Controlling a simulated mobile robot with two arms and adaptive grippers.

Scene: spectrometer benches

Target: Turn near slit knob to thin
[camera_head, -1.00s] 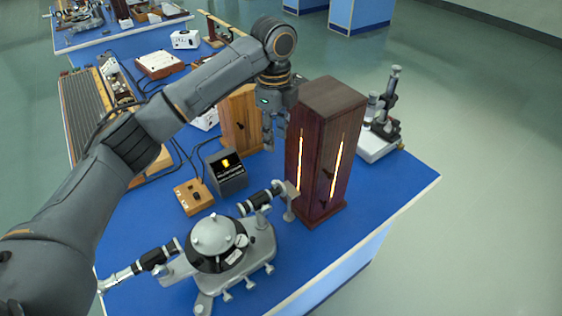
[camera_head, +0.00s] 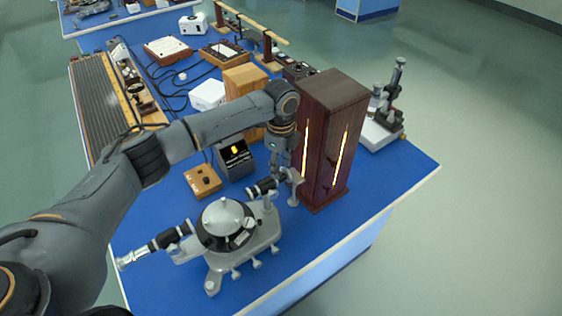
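The spectrometer (camera_head: 228,222) stands on the blue bench, with a grey base and a round central table. One tube (camera_head: 165,240) points left; the other tube (camera_head: 263,187) points up and right towards the dark wooden lamp housing (camera_head: 325,125), which has glowing slits. My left gripper (camera_head: 276,172) points down beside the housing, right at the lamp-side end of that tube. The slit knob is too small and too covered to make out. The fingertips blend with the tube end, so I cannot tell contact or opening. My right gripper is not in view.
A small black display box (camera_head: 236,158) and a wooden knob box (camera_head: 203,181) stand left of the gripper. A light wooden box (camera_head: 245,80) is behind my arm. A microscope-like instrument (camera_head: 383,115) stands right of the housing. The bench's front right is clear.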

